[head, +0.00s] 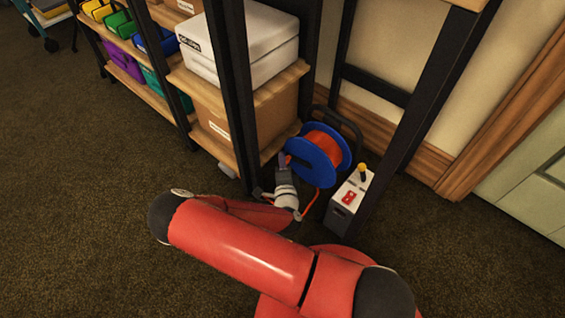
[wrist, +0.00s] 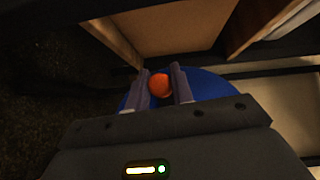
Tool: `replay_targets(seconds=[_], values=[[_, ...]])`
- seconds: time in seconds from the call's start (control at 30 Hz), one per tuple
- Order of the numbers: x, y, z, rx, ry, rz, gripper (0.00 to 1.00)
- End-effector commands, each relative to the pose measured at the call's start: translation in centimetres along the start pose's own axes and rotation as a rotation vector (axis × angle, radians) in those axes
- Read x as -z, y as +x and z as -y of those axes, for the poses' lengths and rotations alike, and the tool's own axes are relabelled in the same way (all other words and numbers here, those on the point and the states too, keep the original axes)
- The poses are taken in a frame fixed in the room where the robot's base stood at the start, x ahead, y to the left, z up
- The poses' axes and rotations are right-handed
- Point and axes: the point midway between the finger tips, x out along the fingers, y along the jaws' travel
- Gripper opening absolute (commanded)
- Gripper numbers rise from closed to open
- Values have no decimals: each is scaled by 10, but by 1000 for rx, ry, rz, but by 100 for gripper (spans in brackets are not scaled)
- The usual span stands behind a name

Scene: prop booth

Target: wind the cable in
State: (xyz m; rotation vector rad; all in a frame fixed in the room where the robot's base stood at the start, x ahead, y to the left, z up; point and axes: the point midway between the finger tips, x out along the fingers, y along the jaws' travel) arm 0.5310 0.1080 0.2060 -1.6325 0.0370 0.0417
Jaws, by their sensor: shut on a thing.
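The cable reel (head: 305,168) stands on the floor at the foot of the shelf, with blue flanges and a dark frame. Orange cable (head: 325,146) is wound between its flanges, and an orange length shows low beside it. My gripper (head: 287,160) is at the reel's left side. In the wrist view its two fingers (wrist: 161,86) are shut on a round orange knob (wrist: 160,84), in front of the blue flange (wrist: 208,84).
A grey box (head: 345,203) with a red switch and a yellow-topped lever stands right of the reel, by a dark post. The shelf (head: 240,105) with cartons and coloured bins is at the left. Carpet (head: 80,190) is clear at left.

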Motion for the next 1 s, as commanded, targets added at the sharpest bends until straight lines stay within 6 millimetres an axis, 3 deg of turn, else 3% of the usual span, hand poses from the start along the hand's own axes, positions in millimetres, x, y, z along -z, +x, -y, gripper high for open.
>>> replay_targets(seconds=[0.37,1.0], values=[[0,0,6,47,48,0,0],[3,-3,37,366,365,-2,0]])
